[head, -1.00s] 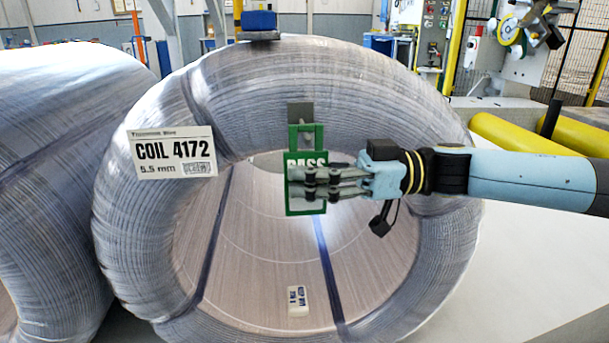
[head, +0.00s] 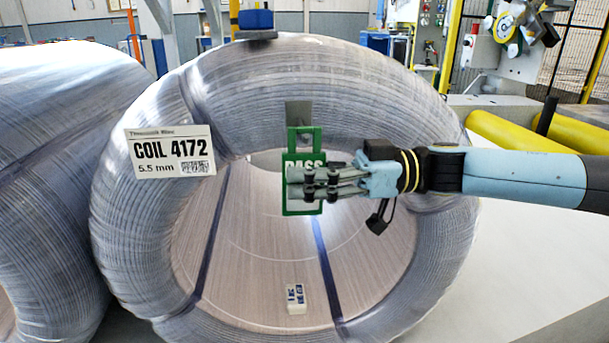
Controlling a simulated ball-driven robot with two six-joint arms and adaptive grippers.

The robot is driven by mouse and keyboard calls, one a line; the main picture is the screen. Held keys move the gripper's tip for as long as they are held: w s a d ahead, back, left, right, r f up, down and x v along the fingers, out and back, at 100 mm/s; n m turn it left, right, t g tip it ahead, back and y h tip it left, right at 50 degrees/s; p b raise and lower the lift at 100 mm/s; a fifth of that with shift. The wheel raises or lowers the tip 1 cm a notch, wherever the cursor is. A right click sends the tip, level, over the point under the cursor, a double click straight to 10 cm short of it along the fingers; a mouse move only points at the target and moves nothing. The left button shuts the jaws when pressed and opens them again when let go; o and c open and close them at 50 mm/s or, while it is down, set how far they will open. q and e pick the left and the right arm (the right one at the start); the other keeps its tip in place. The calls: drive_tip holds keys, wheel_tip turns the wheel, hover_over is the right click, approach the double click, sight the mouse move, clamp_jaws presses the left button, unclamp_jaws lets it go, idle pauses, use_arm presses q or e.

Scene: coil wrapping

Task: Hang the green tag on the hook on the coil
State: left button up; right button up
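A grey plate (head: 299,110) on the coil's front, apparently the hook, shows just above and through the tag's handle loop. I cannot tell whether the loop is around the hook or only in front of it. My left gripper is not in view.
A white "COIL 4172" label (head: 170,150) is on the coil's upper left face. A blue block (head: 256,19) sits on top. A small white and blue item (head: 295,298) lies inside the bore. Another coil (head: 50,180) stands at left; yellow rollers (head: 500,135) are at right.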

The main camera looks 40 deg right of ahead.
drive_tip(key=shift+o, duration=1)
drive_tip(key=v, duration=0.7)
drive_tip(key=shift+d, duration=0.2)
drive_tip(key=shift+s, duration=0.1)
